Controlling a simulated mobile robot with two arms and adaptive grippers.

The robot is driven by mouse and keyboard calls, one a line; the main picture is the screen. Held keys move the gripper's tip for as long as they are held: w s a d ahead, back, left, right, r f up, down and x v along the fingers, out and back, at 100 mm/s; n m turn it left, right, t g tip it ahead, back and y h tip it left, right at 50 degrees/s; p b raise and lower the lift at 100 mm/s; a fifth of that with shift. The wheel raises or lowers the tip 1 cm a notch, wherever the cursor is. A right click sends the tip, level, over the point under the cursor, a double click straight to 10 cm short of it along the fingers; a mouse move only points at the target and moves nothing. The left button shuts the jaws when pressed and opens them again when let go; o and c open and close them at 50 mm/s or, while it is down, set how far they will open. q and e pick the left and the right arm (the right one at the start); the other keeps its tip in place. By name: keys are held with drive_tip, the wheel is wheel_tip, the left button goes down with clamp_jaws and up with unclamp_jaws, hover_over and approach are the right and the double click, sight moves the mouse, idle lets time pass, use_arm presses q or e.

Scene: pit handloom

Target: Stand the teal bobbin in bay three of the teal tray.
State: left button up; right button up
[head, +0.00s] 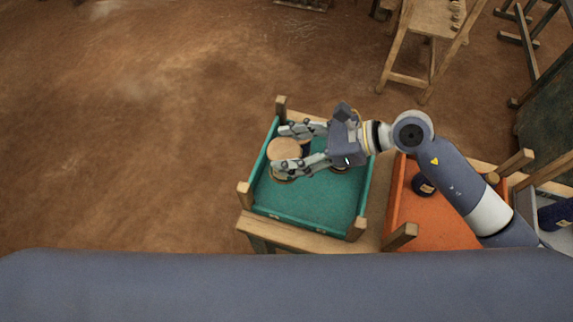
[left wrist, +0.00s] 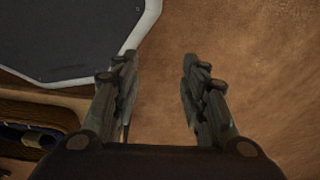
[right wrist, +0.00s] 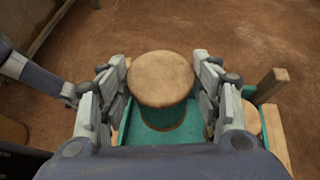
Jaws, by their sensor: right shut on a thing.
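My right gripper (head: 280,149) is shut on a bobbin (head: 284,148) over the left part of the teal tray (head: 307,219). In the right wrist view the bobbin (right wrist: 162,78) stands upright between the fingers of that gripper (right wrist: 163,75), with a pale wooden top and a dark teal body. I cannot tell whether its base touches the tray floor. The bay marks are not readable. Other wooden bobbin ends, one of them (head: 339,169) partly under my wrist, show in the tray. My left gripper (left wrist: 158,62) is open and empty in the left wrist view.
An orange tray (head: 425,232) with a dark blue bobbin (head: 424,186) stands right of the teal tray, under my right arm. Wooden posts rise at the tray corners. Another dark blue bobbin (head: 556,214) lies at the far right. A wooden stool (head: 434,18) stands behind.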

drive_tip(key=f, duration=0.4)
drive_tip(key=shift+s+f+p, duration=0.15)
drive_tip(key=shift+s+p, duration=0.2)
drive_tip(key=shift+s, duration=0.05)
drive_tip(key=shift+f, duration=0.35)
wheel_tip(320, 180, down, 4)
drive_tip(key=shift+w+r+p, duration=0.1)
drive_tip(key=shift+w+p, duration=0.05)
drive_tip(key=shift+p, duration=0.15)
drive_tip(key=shift+f, duration=0.25)
drive_tip(key=o, duration=1.5)
drive_tip(key=shift+c, duration=0.2)
use_arm(q)
drive_tip(key=shift+g, duration=0.4)
drive_tip(key=s, duration=0.3)
drive_tip(key=s+r, duration=0.1)
drive_tip(key=shift+s+a, duration=0.2)
drive_tip(key=shift+s, duration=0.2)
